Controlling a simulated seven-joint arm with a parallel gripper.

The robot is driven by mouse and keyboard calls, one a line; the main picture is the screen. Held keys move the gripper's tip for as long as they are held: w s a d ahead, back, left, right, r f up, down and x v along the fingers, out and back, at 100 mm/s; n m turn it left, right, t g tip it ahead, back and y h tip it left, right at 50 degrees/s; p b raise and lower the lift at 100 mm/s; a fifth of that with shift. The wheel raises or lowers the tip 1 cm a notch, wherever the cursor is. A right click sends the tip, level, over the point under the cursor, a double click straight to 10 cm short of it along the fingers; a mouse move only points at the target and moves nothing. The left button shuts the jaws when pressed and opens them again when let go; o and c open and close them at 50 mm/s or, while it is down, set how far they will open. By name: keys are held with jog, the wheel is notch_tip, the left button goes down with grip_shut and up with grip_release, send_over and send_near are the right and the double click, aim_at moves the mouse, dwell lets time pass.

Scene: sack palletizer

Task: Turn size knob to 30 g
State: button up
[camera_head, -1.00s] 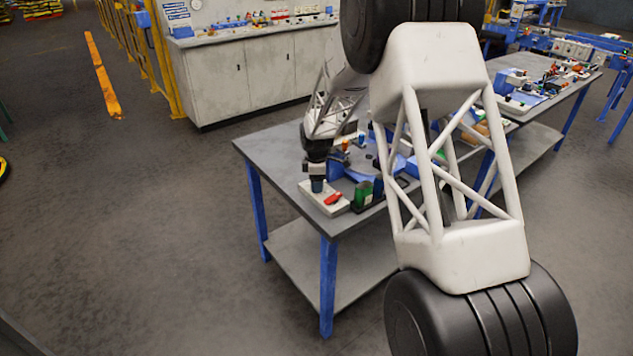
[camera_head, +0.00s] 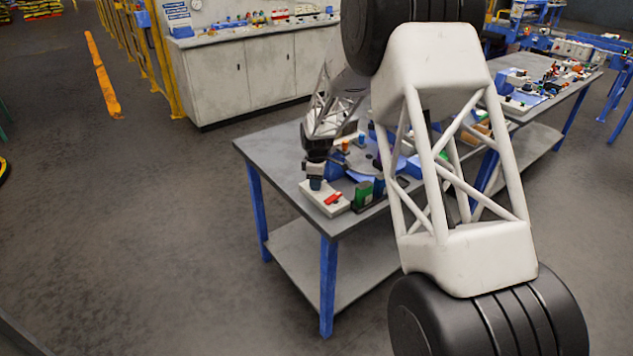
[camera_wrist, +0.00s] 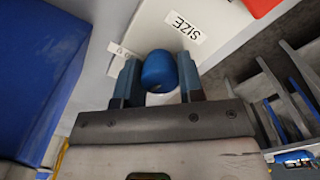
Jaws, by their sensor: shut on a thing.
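The size knob is a blue, rounded knob (camera_wrist: 159,72) on a white panel (camera_wrist: 150,25) that carries a label reading SIZE (camera_wrist: 184,27). In the wrist view my gripper (camera_wrist: 158,80) has a finger on each side of the knob and is shut on it. In the head view my gripper (camera_head: 316,178) points down over the white box (camera_head: 330,205) at the table's near left corner. The knob's pointer and most scale marks are hidden; a small white tag (camera_wrist: 122,50) beside the knob is too blurred to read.
A red part (camera_head: 333,198) lies on the same white box, right of my gripper. A green block (camera_head: 363,193) stands close to its right. Several other devices crowd the grey table (camera_head: 275,150) behind. The table's left end is clear.

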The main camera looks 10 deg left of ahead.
jog(key=m, duration=1.1)
jog(key=shift+m, duration=0.3)
dwell(0.3)
jog(key=o, duration=0.9)
jog(key=shift+r, duration=0.15)
jog(key=shift+r, duration=3.8)
jog(key=shift+d, duration=0.1)
